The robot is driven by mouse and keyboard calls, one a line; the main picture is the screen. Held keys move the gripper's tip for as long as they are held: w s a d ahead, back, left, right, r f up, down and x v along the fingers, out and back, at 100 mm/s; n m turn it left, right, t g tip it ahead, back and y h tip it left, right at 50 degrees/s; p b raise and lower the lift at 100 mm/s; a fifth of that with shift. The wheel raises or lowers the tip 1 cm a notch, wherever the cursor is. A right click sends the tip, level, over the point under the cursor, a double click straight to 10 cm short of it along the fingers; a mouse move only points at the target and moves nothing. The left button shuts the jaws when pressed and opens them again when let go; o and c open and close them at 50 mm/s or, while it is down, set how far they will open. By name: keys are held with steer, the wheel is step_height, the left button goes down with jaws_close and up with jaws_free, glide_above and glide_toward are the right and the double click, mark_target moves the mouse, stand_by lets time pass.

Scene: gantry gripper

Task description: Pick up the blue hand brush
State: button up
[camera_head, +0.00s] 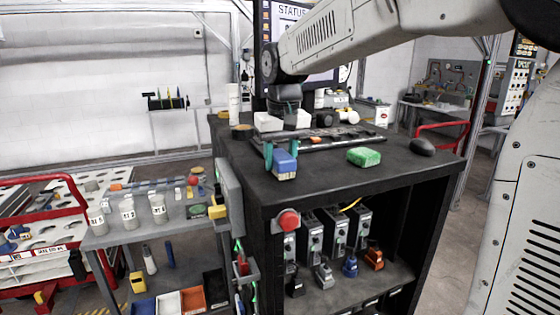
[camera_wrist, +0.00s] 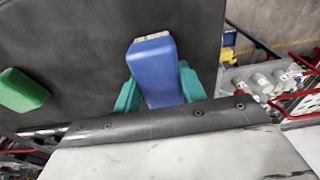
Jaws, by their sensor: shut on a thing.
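The blue hand brush (camera_head: 285,166) is at the left front part of the dark bench top, with a pale bristle edge showing low on it. It also shows in the wrist view as a blue block (camera_wrist: 154,70) with a pale strip at its far end. My gripper (camera_head: 281,157) points down over it, with one teal finger on each side. In the wrist view, my gripper (camera_wrist: 158,88) is shut on the brush's sides. I cannot tell whether the brush rests on the bench or hangs just above it.
A green block (camera_head: 364,156) lies to the right on the bench top (camera_head: 335,190), with a dark mouse (camera_head: 422,146) beyond it. A lower grey cart (camera_head: 150,225) with labelled containers stands to the left. The bench's front area is bare.

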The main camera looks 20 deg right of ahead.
mark_target(283, 155)
steer(key=shift+r, duration=0.4)
steer(key=r, duration=0.1)
steer(key=s+r, duration=0.1)
steer(key=r, duration=0.1)
steer(key=shift+d, duration=0.15)
steer(key=s+d, duration=0.1)
steer(key=s, duration=0.6)
steer(key=s+d+r, duration=0.1)
steer(key=s+d, duration=0.1)
steer(key=s, duration=0.5)
steer(key=shift+s+d, duration=0.25)
steer(key=shift+s, duration=0.05)
steer(key=shift+r, duration=0.1)
steer(key=shift+o, duration=0.5)
